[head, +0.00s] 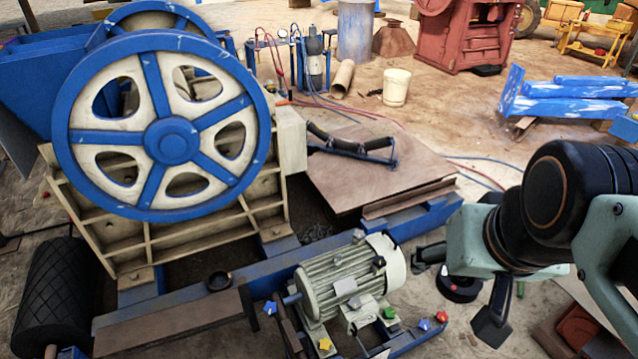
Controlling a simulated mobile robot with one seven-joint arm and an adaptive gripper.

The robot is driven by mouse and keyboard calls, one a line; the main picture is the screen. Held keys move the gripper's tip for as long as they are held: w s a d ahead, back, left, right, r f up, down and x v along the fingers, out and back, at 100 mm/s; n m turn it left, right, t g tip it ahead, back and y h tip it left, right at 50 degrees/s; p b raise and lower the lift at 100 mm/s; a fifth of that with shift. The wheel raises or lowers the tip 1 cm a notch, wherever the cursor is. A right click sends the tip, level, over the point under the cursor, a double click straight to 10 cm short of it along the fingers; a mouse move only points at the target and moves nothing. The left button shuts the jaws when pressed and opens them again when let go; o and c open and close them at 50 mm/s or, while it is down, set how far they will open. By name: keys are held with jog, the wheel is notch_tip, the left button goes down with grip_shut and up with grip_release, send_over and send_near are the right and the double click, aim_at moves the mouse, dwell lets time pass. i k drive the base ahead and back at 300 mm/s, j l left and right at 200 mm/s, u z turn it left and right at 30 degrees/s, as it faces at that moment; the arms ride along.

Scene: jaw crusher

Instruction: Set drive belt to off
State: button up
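The jaw crusher's big blue and cream flywheel (172,142) stands upright at the left. The cream finned electric motor (350,278) sits on the blue base frame, right of and below the flywheel. I cannot make out a drive belt running between them. Small coloured knobs are around the motor: blue (270,308), yellow (325,344), green (389,313) and red (442,317).
A brown plate (375,172) with a dark roller frame (350,146) lies behind the motor. A white bucket (396,87) and red machinery (470,35) stand farther back. Blue beams (565,98) lie at the right. Open dirt floor lies between them.

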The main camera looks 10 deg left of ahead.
aim_at(297, 348)
jog(key=u, duration=1.15)
jog(key=k+l, duration=0.1)
jog(key=k, duration=0.45)
jog(key=i+j+z, duration=0.35)
jog(key=j, duration=0.25)
jog(key=i+j+z, duration=0.15)
jog(key=j, duration=0.2)
jog(key=i, duration=0.05)
